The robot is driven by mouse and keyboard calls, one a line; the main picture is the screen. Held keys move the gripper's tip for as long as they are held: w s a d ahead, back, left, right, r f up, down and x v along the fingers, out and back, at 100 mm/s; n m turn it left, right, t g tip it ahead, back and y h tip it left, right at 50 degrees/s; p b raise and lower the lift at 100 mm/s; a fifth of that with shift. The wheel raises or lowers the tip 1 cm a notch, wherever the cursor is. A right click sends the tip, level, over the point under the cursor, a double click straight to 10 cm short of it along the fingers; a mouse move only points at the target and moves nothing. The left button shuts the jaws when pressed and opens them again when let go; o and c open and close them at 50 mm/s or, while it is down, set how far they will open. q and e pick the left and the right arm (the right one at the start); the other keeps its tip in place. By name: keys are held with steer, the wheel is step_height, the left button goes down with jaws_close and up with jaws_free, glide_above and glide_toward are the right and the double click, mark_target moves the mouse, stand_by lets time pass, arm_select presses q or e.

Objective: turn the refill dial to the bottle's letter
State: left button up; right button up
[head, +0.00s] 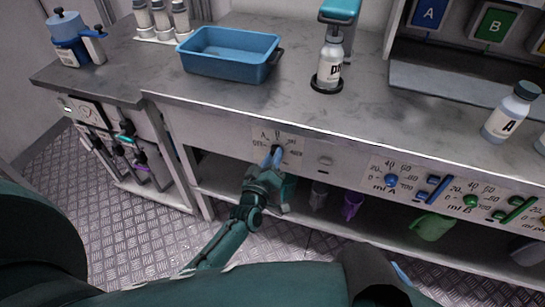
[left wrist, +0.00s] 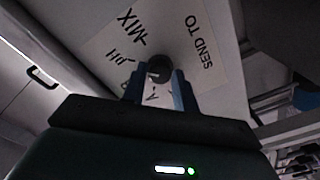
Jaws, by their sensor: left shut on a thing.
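The dial (left wrist: 159,66) is a dark round knob on the white front panel, ringed by printed labels: MIX, pH, A and SEND TO. My left gripper (left wrist: 160,92) has its blue fingers on both sides of the knob, shut on it. In the head view my left gripper (head: 272,157) reaches up to the panel and partly hides the dial. Which label the dial points to cannot be told. A white bottle marked pH (head: 329,70) stands upright on a round black base under the teal dispenser (head: 340,11). Another bottle, marked A (head: 507,117), is at the right.
A blue bin (head: 230,68) and several small bottles (head: 160,18) stand on the grey counter. Blue and green knobs and sliders (head: 470,201) fill the panel at right. A blue tip, perhaps my right gripper (head: 401,272), shows low.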

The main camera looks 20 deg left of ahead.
stand_by(0.4)
arm_select(q)
steer(key=o, duration=1)
steer(key=shift+s, duration=0.15)
